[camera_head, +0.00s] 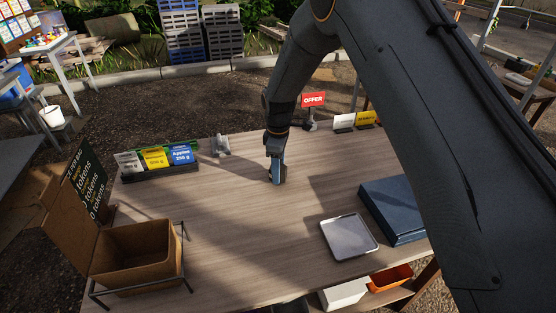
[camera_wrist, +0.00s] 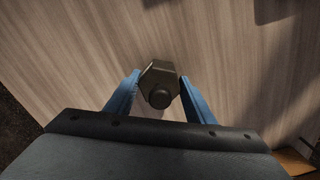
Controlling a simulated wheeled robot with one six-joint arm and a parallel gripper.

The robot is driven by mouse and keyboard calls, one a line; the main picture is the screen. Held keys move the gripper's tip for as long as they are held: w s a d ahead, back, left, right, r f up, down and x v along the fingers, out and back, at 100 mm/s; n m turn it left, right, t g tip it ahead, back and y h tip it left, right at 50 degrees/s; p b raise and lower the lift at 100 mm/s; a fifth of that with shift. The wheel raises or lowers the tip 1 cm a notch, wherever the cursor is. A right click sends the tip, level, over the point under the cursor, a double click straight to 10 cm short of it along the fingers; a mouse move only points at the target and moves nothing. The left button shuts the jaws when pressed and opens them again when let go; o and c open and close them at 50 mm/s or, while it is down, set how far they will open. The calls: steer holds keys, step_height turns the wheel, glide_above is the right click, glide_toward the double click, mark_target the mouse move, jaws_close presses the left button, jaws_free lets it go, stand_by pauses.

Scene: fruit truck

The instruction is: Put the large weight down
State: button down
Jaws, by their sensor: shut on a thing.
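The large weight (camera_wrist: 160,82) is a dark grey, faceted block with a round knob, seen between the two blue fingers in the wrist view. My gripper (camera_wrist: 160,90) is shut on it. In the head view my gripper (camera_head: 276,175) points down at the back middle of the wooden table (camera_head: 240,230). The weight is mostly hidden by the fingers there, with a dark part (camera_head: 283,174) showing beside them. I cannot tell whether its underside touches the tabletop.
A metal tray (camera_head: 349,236) and a dark blue flat box (camera_head: 394,209) lie at the right. A cardboard box (camera_head: 137,256) in a wire stand is at the front left. The table's middle is clear.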

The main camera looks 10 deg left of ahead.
steer(key=shift+f, duration=0.3)
steer(key=shift+f, duration=0.15)
steer(key=c, duration=0.8)
jaws_free()
step_height(320, 180, up, 12)
steer(key=b, duration=0.4)
